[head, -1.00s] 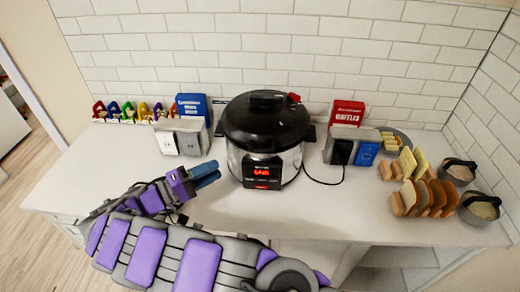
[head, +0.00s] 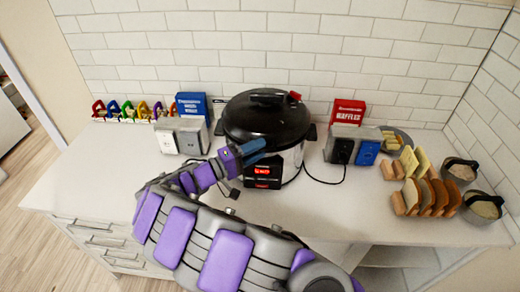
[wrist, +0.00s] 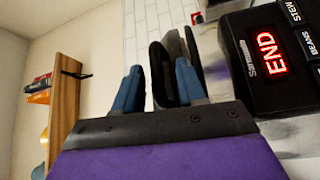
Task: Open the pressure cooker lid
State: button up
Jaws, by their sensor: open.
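The pressure cooker (head: 289,160) stands at the back middle of the counter, with a silver body and a lit red display. Its black domed lid (head: 262,120) sits on top, with a dark top handle (head: 267,97) and a red piece beside it. My gripper (head: 258,152), with blue fingers, is in front of the cooker's left front, below the lid, and hides part of the body. In the wrist view my gripper (wrist: 158,88) is open, with dark curved parts showing between or beyond its fingers; contact is unclear. The cooker's panel (wrist: 265,60) there reads END.
A grey toaster (head: 182,136) and a blue box (head: 192,106) stand left of the cooker. Another toaster (head: 347,145) and a red box (head: 347,112) stand right. Bread slices (head: 425,195) and bowls (head: 483,207) are far right. The left front counter is clear.

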jog(key=shift+x, duration=0.8)
jog(key=shift+c, duration=0.2)
grip_shut()
